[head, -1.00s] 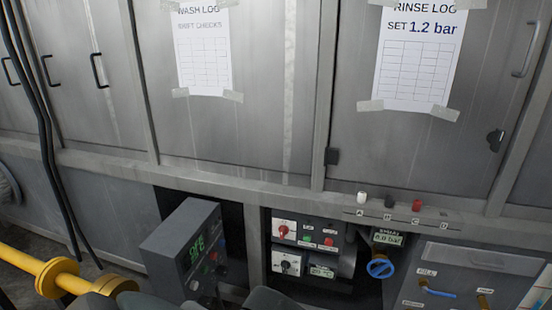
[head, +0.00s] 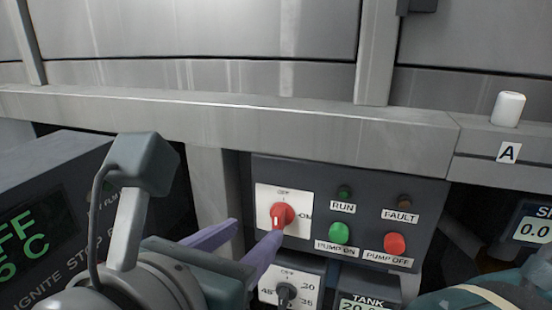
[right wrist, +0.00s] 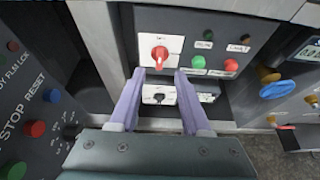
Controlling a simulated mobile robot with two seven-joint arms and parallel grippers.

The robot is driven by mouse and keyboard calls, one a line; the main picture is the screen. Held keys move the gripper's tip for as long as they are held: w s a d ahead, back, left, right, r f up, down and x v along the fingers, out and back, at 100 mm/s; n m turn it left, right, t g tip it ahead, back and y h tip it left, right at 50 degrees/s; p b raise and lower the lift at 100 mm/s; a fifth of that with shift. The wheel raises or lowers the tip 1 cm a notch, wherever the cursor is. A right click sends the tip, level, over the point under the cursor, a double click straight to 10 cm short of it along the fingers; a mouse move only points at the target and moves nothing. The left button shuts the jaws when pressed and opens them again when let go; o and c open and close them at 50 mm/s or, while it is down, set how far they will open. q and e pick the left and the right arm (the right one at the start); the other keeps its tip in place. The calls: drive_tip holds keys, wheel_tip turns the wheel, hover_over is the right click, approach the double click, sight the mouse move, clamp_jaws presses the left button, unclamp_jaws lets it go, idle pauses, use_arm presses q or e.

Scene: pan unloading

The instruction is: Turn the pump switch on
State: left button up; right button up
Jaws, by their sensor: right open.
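A red rotary switch (head: 282,215) sits on a white plate (head: 263,197) on the dark control panel. OFF is marked at the plate's top and ON at its right. The knob also shows in the right wrist view (right wrist: 160,56). Its exact setting is hard to tell. My right gripper (head: 257,229) has two purple fingers, open and empty, pointing at the panel. In the right wrist view, the fingertips (right wrist: 159,73) lie to either side of and just below the knob. In the head view, one fingertip overlaps the knob's lower edge. Contact cannot be told. My left gripper is not in view.
Right of the knob are a green PUMP ON button (head: 340,233) and a red PUMP OFF button (head: 394,243), with RUN and FAULT lamps above. A black dial (head: 285,293) sits below. An igniter box (head: 50,215) stands at left. A blue valve handle (right wrist: 277,89) is at right.

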sight(276, 218)
drive_tip(key=b+x, duration=0.2)
drive_tip(key=x, duration=0.1)
drive_tip(key=b+x, duration=0.2)
drive_tip(key=x, duration=0.1)
drive_tip(key=b+x, duration=0.2)
drive_tip(key=x, duration=0.2)
drive_tip(key=shift+f, duration=0.3)
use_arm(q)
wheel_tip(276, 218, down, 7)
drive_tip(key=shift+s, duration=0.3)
use_arm(e)
drive_tip(key=shift+c, duration=0.3)
drive_tip(key=shift+c, duration=0.7)
drive_tip(key=shift+s, duration=0.1)
clamp_jaws()
